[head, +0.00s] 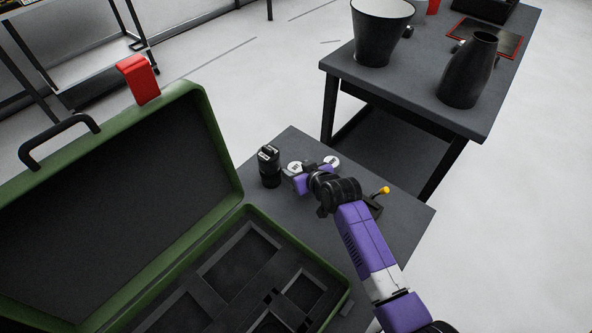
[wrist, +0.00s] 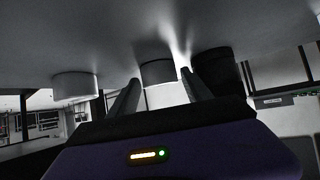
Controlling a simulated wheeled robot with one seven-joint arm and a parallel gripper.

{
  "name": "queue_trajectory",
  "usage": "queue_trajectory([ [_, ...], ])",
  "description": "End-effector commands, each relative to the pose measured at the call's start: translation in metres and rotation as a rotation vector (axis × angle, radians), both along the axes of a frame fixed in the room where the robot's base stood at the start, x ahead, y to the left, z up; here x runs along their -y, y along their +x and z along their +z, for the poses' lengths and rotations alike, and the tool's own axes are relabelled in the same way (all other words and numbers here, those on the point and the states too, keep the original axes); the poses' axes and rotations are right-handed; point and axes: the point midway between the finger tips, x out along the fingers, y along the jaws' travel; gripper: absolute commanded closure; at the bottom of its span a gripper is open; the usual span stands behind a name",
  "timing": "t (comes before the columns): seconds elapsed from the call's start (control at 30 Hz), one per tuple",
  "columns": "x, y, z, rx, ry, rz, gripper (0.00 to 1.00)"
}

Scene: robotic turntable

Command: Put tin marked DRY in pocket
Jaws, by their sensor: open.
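Two small round tins with white labelled lids stand on the grey table, a left tin (head: 295,167) and a right tin (head: 332,162). Their lettering is too small to read, so I cannot tell which is marked DRY. My gripper (head: 309,170) is open and low over the table beside them. In the wrist view, which looks upside down, one tin (wrist: 158,71) shows between and beyond the open fingers, and the other tin (wrist: 75,87) stands outside them. The open green case (head: 205,107) has a dark insert with several pockets, including a large empty pocket (head: 240,262).
A black jar (head: 269,170) stands just left of the left tin. A small item with a yellow knob (head: 383,191) lies right of my gripper. The case's raised lid stands at the left. A second table (head: 420,85) behind holds dark vases.

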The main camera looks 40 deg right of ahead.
Motion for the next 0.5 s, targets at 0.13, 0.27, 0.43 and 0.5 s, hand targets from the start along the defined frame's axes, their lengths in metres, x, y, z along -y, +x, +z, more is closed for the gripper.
queue_trajectory([
  [0.13, -0.0001, -0.0002, 0.0, 0.0, 0.0, 0.0, 0.64],
  [0.27, -0.0002, -0.0003, 0.0, 0.0, 0.0, 0.0, 0.9],
  [0.43, -0.0002, -0.0003, 0.0002, 0.0, 0.0, 0.0, 1.0],
  [0.5, -0.0002, -0.0003, 0.0004, 0.0, 0.0, 0.0, 1.0],
])
